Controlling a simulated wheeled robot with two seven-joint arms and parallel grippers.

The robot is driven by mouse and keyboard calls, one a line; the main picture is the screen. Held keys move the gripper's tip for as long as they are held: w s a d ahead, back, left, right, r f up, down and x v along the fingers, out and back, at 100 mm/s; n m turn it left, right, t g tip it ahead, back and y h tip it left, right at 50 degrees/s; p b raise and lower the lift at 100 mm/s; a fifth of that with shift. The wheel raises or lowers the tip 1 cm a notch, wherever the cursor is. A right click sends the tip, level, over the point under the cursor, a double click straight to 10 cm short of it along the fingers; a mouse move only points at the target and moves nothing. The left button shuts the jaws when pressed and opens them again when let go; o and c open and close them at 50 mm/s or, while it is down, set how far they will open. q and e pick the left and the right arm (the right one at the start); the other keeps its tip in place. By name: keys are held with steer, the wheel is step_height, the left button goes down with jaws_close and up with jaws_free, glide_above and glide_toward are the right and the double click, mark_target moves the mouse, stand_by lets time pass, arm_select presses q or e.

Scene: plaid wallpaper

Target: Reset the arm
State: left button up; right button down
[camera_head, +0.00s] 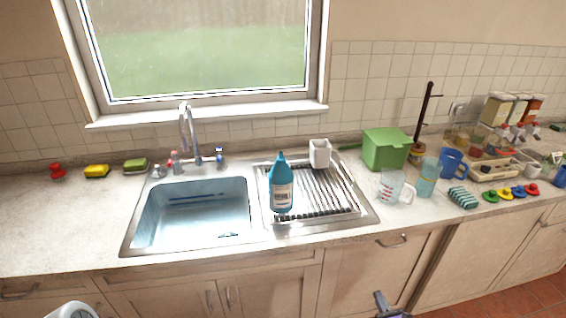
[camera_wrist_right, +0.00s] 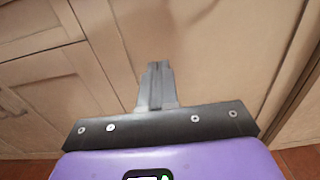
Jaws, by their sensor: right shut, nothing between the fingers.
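My right gripper (camera_head: 383,300) shows at the bottom edge of the head view, low in front of the cabinet doors and below the counter. In the right wrist view the right gripper (camera_wrist_right: 157,70) has its two fingers together with nothing between them. It points at the cabinet fronts (camera_wrist_right: 190,45). A white rounded part of mine shows at the bottom left of the head view; the left gripper's fingers are not visible.
A blue bottle (camera_head: 281,187) stands on the drainer beside the sink (camera_head: 192,212). A green box (camera_head: 385,149), a measuring jug (camera_head: 391,187) and blue mug (camera_head: 453,162) stand to the right. The counter's front left is clear.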

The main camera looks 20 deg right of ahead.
steer(key=s+a+f+n+g+y, duration=0.15)
steer(key=a+n+g+y, duration=0.4)
steer(key=a, duration=0.75)
steer(key=s+a+f+n+g+y, duration=0.15)
steer(key=a+n+g+y, duration=0.4)
steer(key=a, duration=0.85)
steer(key=s+a+n+g+h, duration=0.2)
steer(key=s+a+n, duration=0.3)
steer(key=n, duration=0.6)
steer(key=s+a+n+g+h, duration=0.3)
steer(key=s+n, duration=0.6)
steer(key=n, duration=0.3)
steer(key=shift+s+a+f+g+h, duration=0.35)
steer(key=shift+a+g, duration=0.35)
steer(key=shift+a, duration=0.3)
